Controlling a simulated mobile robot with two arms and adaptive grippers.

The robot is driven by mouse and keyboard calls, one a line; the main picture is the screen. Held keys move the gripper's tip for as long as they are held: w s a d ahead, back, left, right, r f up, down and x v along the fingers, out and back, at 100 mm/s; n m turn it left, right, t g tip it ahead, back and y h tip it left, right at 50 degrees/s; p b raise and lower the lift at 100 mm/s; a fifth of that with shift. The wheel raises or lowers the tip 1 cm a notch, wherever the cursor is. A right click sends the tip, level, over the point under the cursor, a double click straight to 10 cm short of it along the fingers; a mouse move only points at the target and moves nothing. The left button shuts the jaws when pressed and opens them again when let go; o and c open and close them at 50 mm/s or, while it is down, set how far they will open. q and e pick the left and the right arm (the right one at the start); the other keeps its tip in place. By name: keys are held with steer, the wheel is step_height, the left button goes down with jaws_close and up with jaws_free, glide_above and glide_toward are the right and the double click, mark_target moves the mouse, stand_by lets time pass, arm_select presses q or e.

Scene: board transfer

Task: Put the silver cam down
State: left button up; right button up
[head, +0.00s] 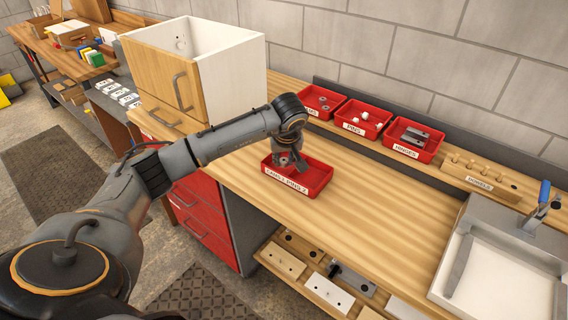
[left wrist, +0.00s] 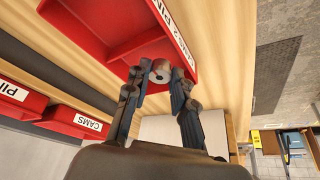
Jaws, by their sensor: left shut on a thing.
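My left gripper (head: 288,160) is over the left part of a red tray (head: 318,176) on the wooden worktop. In the left wrist view my left gripper (left wrist: 158,78) is shut on the silver cam (left wrist: 160,72), a small round grey piece with a hole. The cam is at the edge of the red tray (left wrist: 85,22), close to the divider and the labelled wall. I cannot tell whether it touches the tray. My right gripper is not in view.
Red bins for cams (head: 322,104), pins (head: 358,118) and hinges (head: 412,140) stand along the back. A dowel block (head: 480,178) and a pale metal fixture (head: 500,255) are at right. A cabinet box (head: 195,65) stands left. The worktop right of the tray is clear.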

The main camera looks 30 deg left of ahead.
mark_target(285, 162)
arm_select(q)
steer(key=shift+w+a+f, duration=0.25)
steer(key=shift+w+f, duration=0.05)
steer(key=shift+f, duration=0.15)
step_height(285, 162, down, 3)
steer(key=shift+r+p, duration=0.1)
steer(key=shift+p, duration=0.8)
steer(key=shift+f+b, duration=0.3)
steer(key=shift+f, duration=0.1)
steer(key=o, duration=0.5)
steer(key=shift+o, duration=0.4)
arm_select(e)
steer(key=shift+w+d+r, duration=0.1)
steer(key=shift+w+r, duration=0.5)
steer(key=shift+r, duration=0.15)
